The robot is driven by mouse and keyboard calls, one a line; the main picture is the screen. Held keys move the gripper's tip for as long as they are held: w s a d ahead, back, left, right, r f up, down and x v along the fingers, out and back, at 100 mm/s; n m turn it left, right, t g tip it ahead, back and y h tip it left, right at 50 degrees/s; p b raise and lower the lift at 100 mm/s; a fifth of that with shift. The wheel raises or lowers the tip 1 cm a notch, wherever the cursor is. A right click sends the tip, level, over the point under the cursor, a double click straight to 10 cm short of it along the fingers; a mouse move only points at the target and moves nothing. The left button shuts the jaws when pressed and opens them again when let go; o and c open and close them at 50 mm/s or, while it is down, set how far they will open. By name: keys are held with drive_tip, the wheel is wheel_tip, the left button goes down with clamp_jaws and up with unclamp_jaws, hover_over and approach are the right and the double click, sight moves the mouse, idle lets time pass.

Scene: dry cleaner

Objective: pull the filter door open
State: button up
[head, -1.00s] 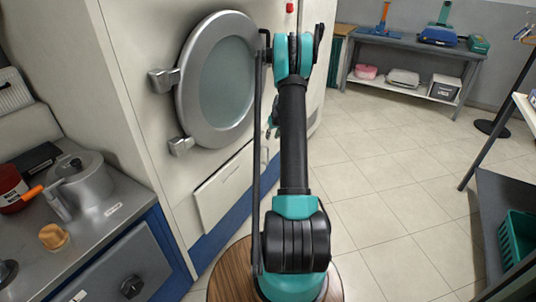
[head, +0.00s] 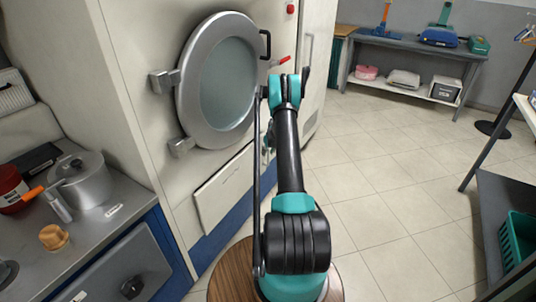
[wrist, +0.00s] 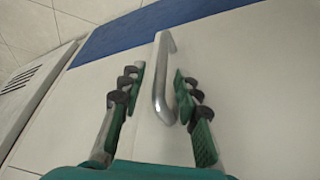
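The filter door (head: 224,188) is a pale rectangular panel low on the white machine, below the round door. It looks closed and flush in the head view. In the wrist view its pale face (wrist: 245,70) carries a silver bar handle (wrist: 166,90). My gripper (wrist: 160,76) is open, with one green finger on each side of the handle. Gaps show between the fingers and the bar. In the head view my gripper is mostly hidden behind my arm.
The round grey door (head: 218,82) with its black handle (head: 265,45) is just above. A red lever (head: 280,61) juts out to its right. A counter with a metal pot (head: 82,180) stands at left. The tiled floor (head: 390,180) at right is clear.

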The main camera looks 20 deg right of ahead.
drive_tip(key=shift+w+f, duration=0.15)
drive_tip(key=shift+f, duration=0.15)
drive_tip(key=shift+c, duration=0.3)
clamp_jaws()
